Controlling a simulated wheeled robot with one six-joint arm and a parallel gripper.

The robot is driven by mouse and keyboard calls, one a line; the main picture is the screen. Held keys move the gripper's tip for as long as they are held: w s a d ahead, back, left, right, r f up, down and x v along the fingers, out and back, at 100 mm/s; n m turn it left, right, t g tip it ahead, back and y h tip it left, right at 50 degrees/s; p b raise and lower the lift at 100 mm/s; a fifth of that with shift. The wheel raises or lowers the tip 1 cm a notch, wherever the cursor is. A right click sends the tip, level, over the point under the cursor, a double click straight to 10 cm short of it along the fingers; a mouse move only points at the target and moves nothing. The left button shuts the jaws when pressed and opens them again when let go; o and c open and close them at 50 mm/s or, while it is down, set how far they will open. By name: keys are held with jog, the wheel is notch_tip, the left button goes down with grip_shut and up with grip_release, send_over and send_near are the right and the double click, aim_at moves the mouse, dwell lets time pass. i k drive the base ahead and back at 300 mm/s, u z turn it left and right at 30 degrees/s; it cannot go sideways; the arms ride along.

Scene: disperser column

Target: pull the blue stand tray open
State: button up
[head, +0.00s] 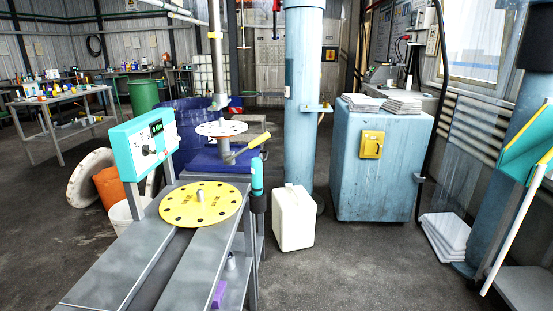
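A dark blue stand (212,164) with a flat slab-like base is behind the grey bench, left of the tall light blue column. I cannot tell which part of it is a tray, or whether it is open. A white disc (221,129) with red marks is above it on an upright shaft. A lever with a yellow grip (257,139) sticks out to the right beside it. A light blue cabinet (355,178) on the right also has a yellow handle fitting (371,145). My gripper is not in view.
A grey bench (170,250) with a yellow perforated disc (201,205) and a teal control box (145,146) fills the near left. A white canister (293,216) stands by the column (303,90). White slabs (446,235) lie at right. Floor between canister and slabs is clear.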

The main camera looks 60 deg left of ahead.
aim_at(212, 158)
jog(key=u, duration=1.95)
jog(key=i, duration=1.4)
jog(key=u, duration=0.35)
jog(key=i, duration=1.1)
jog(key=u, duration=0.2)
